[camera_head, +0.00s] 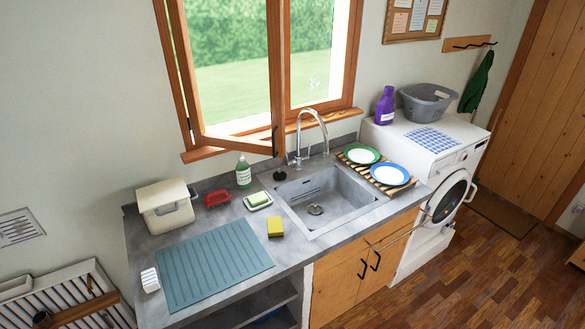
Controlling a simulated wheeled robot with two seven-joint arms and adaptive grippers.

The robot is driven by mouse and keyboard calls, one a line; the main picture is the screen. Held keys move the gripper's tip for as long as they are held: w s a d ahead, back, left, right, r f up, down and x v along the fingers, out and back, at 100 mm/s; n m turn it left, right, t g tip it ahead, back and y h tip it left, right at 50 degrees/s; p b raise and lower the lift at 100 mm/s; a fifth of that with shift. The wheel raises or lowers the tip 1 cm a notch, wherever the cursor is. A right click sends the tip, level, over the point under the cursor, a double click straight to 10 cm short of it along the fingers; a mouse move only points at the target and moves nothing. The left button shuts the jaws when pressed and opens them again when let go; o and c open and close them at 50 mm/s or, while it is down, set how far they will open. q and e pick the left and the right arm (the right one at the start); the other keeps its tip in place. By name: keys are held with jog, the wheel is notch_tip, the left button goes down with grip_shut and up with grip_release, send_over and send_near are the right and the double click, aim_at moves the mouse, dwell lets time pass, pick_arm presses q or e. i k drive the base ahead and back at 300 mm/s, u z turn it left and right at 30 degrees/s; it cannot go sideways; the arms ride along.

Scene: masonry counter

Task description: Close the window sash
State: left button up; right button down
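The window sash (277,75) is a wooden-framed pane in the left half of the window. It stands ajar, swung inward from its left side. Its free right stile hangs in front of the window frame (355,55), and its lower end is above the back of the counter, left of the tap. A small dark fitting, perhaps a handle, shows low on that stile. Grass and hedge show through the glass. Neither of my grippers can be made out in this view.
The tap (300,135) and sink (325,205) are close to the sash. A green soap bottle (243,173), red brush (217,198), sponge dish (258,201) and cream bin (165,208) stand along the back. A teal mat (212,263) covers the front left.

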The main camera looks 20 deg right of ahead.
aim_at(275, 29)
jog(key=u, duration=0.15)
jog(key=i, duration=1.1)
jog(key=z, duration=0.5)
